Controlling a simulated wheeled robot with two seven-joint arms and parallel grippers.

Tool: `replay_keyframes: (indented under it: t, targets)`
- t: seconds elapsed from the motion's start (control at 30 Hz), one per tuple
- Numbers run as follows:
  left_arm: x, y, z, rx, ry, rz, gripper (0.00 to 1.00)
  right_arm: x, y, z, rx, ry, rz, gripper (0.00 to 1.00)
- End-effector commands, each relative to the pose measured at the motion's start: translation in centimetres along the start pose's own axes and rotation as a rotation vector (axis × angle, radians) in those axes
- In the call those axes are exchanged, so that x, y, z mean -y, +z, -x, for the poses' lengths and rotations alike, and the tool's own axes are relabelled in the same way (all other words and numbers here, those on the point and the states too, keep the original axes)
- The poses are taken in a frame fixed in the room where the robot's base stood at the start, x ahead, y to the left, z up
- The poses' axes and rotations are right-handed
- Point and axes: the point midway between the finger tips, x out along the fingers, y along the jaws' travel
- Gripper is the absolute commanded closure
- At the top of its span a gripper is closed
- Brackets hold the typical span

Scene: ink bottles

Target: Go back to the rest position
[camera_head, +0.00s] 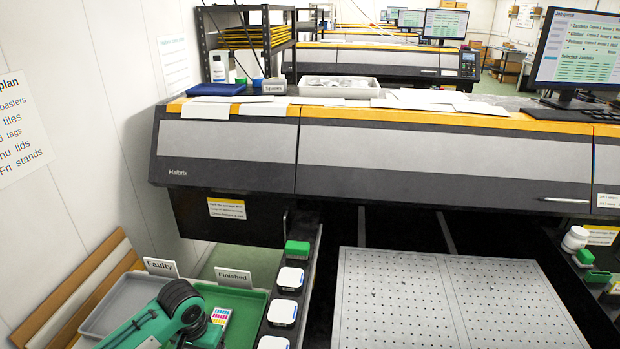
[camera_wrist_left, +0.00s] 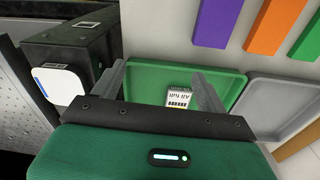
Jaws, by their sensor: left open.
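My left arm comes in at the lower left of the head view, over the trays. Its green and black wrist part hides some of the green tray. My left gripper (camera_wrist_left: 160,77) is open in the left wrist view, its two fingers spread above the green tray (camera_wrist_left: 145,73). A small white printed item (camera_wrist_left: 179,99) lies in that tray, seen between the fingers, with nothing held. In the head view a card with coloured squares (camera_head: 221,316) shows beside my wrist, in the green tray (camera_head: 246,302) by the "Finished" sign (camera_head: 233,278). My right gripper is not in view.
A grey tray (camera_head: 122,300) by the "Faulty" sign (camera_head: 161,267) lies left of the green one. White-topped square items (camera_head: 291,278) and a green block (camera_head: 297,248) stand on a dark rail to the right. A perforated printer bed (camera_head: 400,295) is bare.

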Motion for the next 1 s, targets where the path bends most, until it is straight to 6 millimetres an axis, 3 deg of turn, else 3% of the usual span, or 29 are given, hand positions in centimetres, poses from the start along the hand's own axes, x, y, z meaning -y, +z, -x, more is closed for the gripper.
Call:
replay_keyframes:
  t: [0.13,0.37,0.6,0.8,1.0]
  targets:
    - [-2.1,1.3,-1.0,-0.021,0.026,-0.038,0.25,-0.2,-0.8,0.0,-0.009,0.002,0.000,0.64]
    - [-5.9,4.1,-2.3,-0.082,0.073,-0.097,0.25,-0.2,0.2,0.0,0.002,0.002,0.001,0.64]
    - [-9.6,8.8,-2.9,-0.181,0.116,-0.125,0.25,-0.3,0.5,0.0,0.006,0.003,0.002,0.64]
    - [-10.2,13.2,-2.6,-0.247,0.104,-0.091,0.25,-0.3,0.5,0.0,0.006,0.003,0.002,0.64]
    - [-9.2,17.5,-1.8,-0.278,0.050,-0.038,0.25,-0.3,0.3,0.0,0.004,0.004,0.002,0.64]
